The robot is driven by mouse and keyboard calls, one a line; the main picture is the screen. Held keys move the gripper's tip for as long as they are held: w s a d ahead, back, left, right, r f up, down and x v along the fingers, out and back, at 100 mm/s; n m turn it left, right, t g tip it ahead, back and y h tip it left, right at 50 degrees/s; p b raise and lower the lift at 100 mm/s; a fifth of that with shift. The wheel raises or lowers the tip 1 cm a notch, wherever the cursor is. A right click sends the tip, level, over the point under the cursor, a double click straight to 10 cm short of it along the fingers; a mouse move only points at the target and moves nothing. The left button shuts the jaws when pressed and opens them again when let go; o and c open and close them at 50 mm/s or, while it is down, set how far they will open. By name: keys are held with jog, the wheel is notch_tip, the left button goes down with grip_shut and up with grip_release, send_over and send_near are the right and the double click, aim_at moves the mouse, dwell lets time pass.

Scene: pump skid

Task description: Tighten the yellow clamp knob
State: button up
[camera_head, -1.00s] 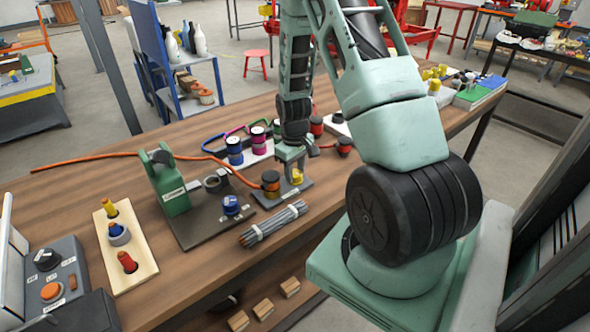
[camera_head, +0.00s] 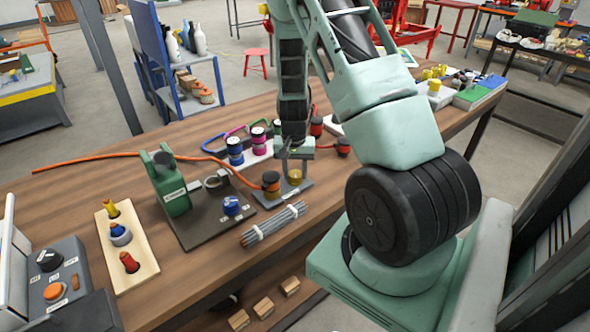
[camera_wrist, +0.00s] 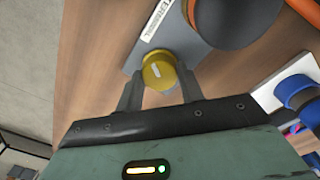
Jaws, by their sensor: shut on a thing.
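The yellow clamp knob (camera_wrist: 159,72) sits on a grey plate (camera_wrist: 150,38) in the wrist view, with a pale mark across its top. My gripper (camera_wrist: 158,92) has one finger on each side of the knob and is shut on it. The knob's base is partly hidden by the fingers and cannot be made out.
A green pump body (camera_head: 172,190) and a blue knob (camera_head: 232,206) stand on a dark plate to the left. A bundle of grey rods (camera_head: 272,224) lies in front. Blue and magenta-banded cylinders (camera_head: 235,150) stand behind. An orange hose (camera_head: 100,155) runs along the table's left.

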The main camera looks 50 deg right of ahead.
aim_at(294, 173)
jog(key=shift+m, duration=1)
jog(key=o, duration=1)
jog(key=shift+r, duration=0.1)
jog(key=r, duration=1.7)
jog(key=shift+w+r, duration=0.15)
jog(key=shift+w, duration=0.05)
